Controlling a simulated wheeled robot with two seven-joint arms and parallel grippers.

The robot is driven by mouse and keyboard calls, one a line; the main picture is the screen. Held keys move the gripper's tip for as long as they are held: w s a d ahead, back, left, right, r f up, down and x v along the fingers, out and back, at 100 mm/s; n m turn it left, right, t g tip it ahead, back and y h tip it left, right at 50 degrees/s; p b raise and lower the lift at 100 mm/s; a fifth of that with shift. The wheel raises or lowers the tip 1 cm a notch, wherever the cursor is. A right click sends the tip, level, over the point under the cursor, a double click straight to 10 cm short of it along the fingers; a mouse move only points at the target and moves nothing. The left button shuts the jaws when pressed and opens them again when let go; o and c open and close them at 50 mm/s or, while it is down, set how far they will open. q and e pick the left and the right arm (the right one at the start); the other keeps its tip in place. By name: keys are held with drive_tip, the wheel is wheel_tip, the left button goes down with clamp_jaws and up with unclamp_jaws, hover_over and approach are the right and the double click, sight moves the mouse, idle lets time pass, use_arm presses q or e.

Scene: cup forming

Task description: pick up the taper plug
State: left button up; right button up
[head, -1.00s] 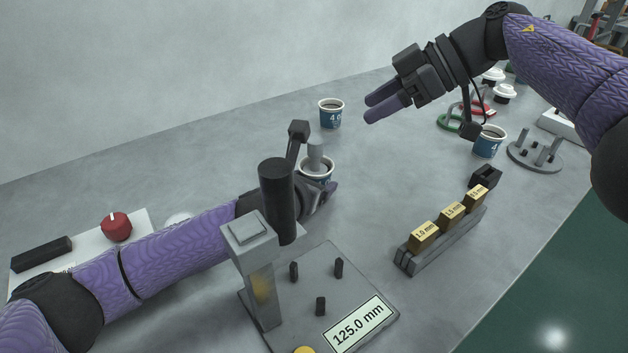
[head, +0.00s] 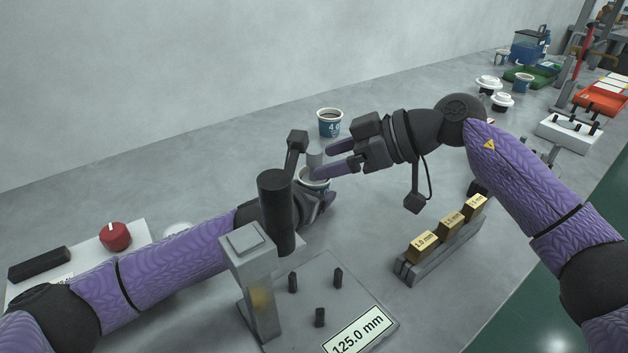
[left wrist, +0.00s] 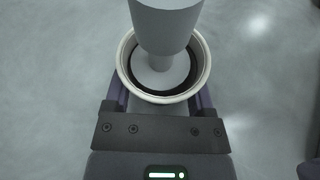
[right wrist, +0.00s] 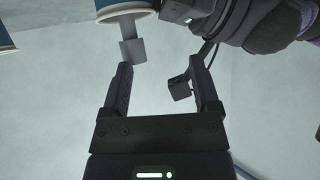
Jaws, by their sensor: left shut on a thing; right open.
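The grey taper plug (head: 315,158) stands in the mouth of a blue-and-white cup (head: 319,186). In the left wrist view the plug (left wrist: 165,25) rises from inside the cup's white rim (left wrist: 127,75). My left gripper (head: 322,200) is shut around that cup. My right gripper (head: 322,160) is open at the plug's height, its fingers pointing left at the plug in the head view. In the right wrist view the plug (right wrist: 132,48) lies just beyond the left fingertip, off-centre; no contact shows.
Another blue cup (head: 330,122) stands just behind. A gauge stand with a black cylinder (head: 275,210) rises in front, its base reading 125.0 mm. A rack of brass blocks (head: 450,222) sits to the right. The table behind left is clear.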

sight(314, 156)
drive_tip(key=w+a+f+m+t, duration=0.1)
drive_tip(key=w, duration=0.1)
drive_tip(key=w+a+f+m+t, duration=0.1)
drive_tip(key=a+t, duration=0.1)
drive_tip(key=shift+w+f, duration=0.1)
drive_tip(key=shift+w, duration=0.3)
clamp_jaws()
